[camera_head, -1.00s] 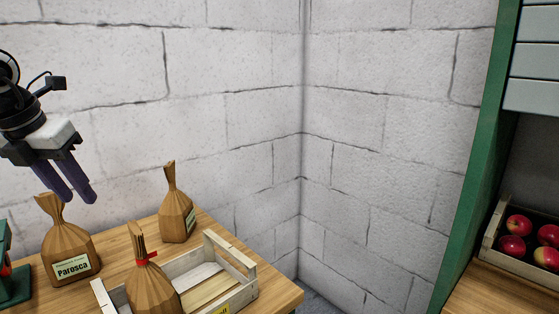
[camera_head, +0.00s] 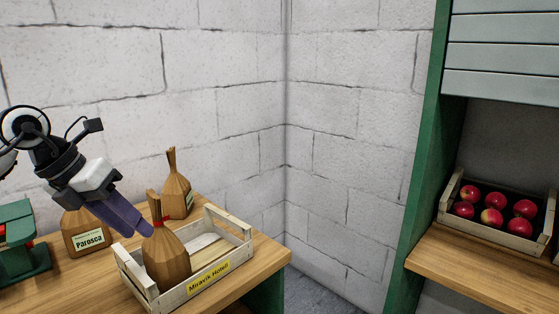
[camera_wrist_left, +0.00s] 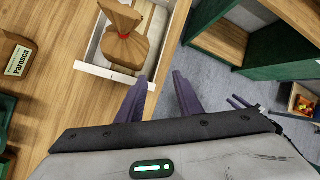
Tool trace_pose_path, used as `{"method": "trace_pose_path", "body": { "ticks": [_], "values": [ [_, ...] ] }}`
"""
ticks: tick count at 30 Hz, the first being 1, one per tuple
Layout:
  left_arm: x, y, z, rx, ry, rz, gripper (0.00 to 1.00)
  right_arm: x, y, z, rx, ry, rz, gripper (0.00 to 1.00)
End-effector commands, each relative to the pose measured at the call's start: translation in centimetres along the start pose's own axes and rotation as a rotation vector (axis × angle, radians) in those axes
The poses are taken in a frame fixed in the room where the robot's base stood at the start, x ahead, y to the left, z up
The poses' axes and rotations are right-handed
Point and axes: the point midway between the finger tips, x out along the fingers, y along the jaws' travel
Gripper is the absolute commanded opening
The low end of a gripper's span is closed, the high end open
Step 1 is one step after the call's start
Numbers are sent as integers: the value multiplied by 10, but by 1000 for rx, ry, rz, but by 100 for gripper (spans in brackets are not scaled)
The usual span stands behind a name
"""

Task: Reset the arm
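My left gripper (camera_head: 137,228) hangs above the table at the left of the head view. Its dark purple fingers are apart with nothing between them, as the left wrist view (camera_wrist_left: 160,84) shows. The fingertips appear near a brown paper bag with a red band (camera_head: 168,262); I cannot tell the exact gap. That bag stands in the left part of a pale wooden crate (camera_head: 246,243) with a yellow label. In the left wrist view the bag (camera_wrist_left: 124,48) and the crate rim (camera_wrist_left: 92,68) lie beyond the fingers. My right gripper is not in view.
A brown "Parosca" bag (camera_head: 88,240) and another bag (camera_head: 177,195) stand on the table beside the crate. A green device (camera_head: 20,245) is at far left. A crate of red apples (camera_head: 478,236) sits on the right shelf. White block walls stand behind.

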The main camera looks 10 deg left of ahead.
Motion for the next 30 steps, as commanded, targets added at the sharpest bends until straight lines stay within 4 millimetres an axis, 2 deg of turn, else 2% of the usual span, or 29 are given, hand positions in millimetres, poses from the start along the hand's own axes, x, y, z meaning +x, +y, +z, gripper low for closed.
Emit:
{"method": "trace_pose_path", "body": {
  "ticks": [1,5,6,8,9,12,15,17,19,23,26,29,30],
  "values": [
    [19,-18,-4,13,10,-65,33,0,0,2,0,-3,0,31],
    [68,-81,-16,22,15,-307,33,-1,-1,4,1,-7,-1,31],
    [84,-106,-22,9,15,-408,33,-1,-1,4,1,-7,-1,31],
    [103,-146,-32,-35,8,-577,33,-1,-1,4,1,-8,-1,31],
    [111,-170,-38,-78,0,-686,33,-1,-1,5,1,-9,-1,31],
    [123,-216,-47,-239,-30,-936,33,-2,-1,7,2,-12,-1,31],
    [128,-241,-50,-467,-69,-1147,33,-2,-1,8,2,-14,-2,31],
    [134,-244,-50,-635,-98,-1248,33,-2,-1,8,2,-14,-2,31],
    [143,-237,-51,-852,-134,-1336,33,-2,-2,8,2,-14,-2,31],
    [178,-200,-65,-1312,-202,-1403,33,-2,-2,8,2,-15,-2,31],
    [218,-160,-98,-1695,-250,-1358,33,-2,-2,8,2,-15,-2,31],
    [261,-122,-151,-2054,-281,-1240,33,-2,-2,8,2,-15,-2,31],
    [276,-110,-175,-2178,-289,-1179,33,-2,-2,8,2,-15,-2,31]
  ]
}}
